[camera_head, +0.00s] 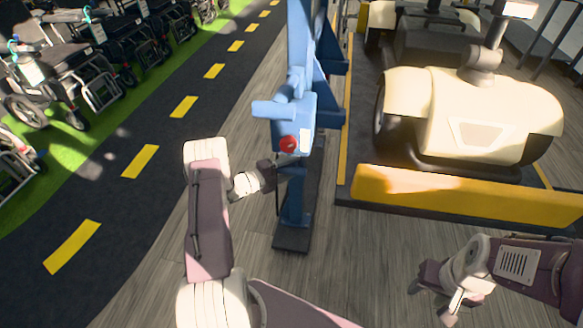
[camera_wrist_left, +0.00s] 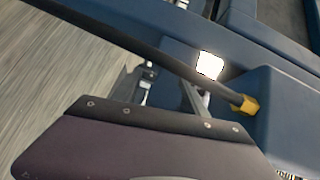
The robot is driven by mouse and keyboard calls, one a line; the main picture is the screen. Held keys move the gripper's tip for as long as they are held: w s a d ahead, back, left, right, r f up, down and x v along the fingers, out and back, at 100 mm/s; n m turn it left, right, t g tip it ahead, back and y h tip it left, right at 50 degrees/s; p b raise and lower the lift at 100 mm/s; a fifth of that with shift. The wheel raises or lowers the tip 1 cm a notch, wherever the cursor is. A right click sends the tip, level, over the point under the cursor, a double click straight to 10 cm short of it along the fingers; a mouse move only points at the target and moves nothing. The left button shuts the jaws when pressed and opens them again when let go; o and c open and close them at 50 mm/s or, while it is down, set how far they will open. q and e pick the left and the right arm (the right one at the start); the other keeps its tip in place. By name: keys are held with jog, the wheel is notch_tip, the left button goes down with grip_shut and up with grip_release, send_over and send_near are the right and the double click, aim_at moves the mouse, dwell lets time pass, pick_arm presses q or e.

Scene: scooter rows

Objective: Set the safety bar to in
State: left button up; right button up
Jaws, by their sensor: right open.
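A blue machine (camera_head: 297,110) stands on a post with a dark foot, with a red knob (camera_head: 288,144) on its near face. In the left wrist view, a dark bar with a yellow end (camera_wrist_left: 247,105), which looks like the safety bar, runs diagonally across blue panels (camera_wrist_left: 285,110). My left gripper (camera_head: 272,172) is at the blue post, just below the red knob. Its fingers are small and partly hidden, so I cannot tell whether it touches the bar or is open. My right gripper (camera_head: 432,303) is open and empty above the floor at the lower right.
A cream scooter (camera_head: 470,115) stands on a dark platform behind a yellow bumper (camera_head: 465,195) to the right. Wheelchairs (camera_head: 60,75) line the green strip at the left. A dark lane with yellow dashes (camera_head: 140,161) and wood floor (camera_head: 380,265) are clear.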

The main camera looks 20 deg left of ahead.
aim_at(278, 171)
pick_arm(q)
jog(key=p+v, duration=0.3)
jog(key=v, duration=0.5)
jog(key=shift+a+r, duration=0.15)
jog(key=shift+s+a, duration=0.2)
jog(key=shift+s, duration=0.2)
